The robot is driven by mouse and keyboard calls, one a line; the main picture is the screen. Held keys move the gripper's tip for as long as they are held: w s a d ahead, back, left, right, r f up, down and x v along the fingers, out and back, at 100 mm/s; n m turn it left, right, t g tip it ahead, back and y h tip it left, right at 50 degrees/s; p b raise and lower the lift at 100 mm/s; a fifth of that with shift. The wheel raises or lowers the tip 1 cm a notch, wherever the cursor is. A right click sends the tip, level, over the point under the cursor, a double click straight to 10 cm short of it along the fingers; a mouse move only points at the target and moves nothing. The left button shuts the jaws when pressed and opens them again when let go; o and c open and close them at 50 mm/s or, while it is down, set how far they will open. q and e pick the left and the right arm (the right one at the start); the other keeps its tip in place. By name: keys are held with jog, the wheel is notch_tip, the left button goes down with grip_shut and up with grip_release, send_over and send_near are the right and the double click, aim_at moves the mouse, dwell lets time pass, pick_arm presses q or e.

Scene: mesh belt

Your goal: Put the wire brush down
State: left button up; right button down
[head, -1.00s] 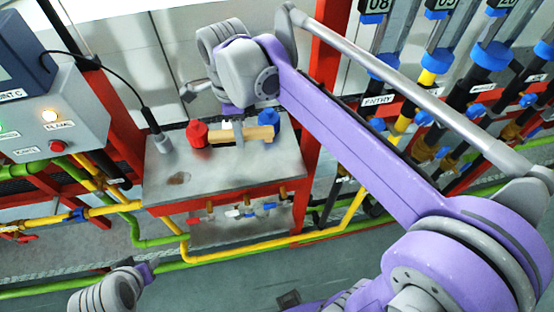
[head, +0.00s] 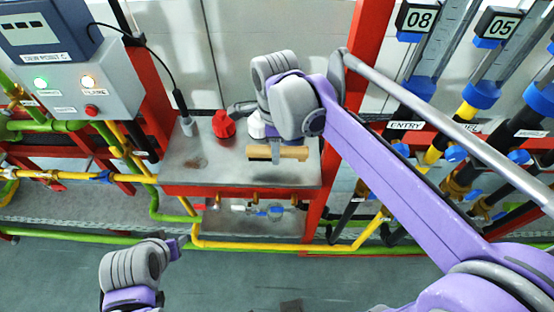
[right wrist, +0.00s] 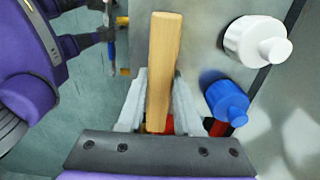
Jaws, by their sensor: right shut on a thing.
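The wire brush (head: 292,153) has a pale wooden handle and is in the head view over the right part of the grey metal bench top (head: 192,166). My right gripper (head: 275,150) is shut on it. A dark shadow lies on the bench below the brush, so it seems to hang a little above the top. In the right wrist view, the wooden handle (right wrist: 164,60) stands between the two light fingers (right wrist: 160,105). Its bristles are hard to see. My left gripper (head: 176,248) is low at the left, away from the bench; its fingers are unclear.
A red bottle (head: 223,125) stands at the back of the bench. A white bottle (right wrist: 252,40) and a blue bottle (right wrist: 225,98) are beside the brush in the right wrist view. Pipes and a red post (head: 368,50) flank the bench. The left bench top is mostly clear.

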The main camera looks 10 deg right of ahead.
aim_at(276, 167)
jog(key=shift+f, duration=2.15)
jog(key=shift+f, duration=0.1)
jog(key=c, duration=1)
grip_release()
jog(key=shift+f, duration=0.1)
jog(key=o, duration=0.4)
jog(key=shift+r, duration=0.6)
notch_tip(276, 167, up, 11)
jog(key=shift+r+p, duration=0.15)
jog(key=shift+p, duration=0.15)
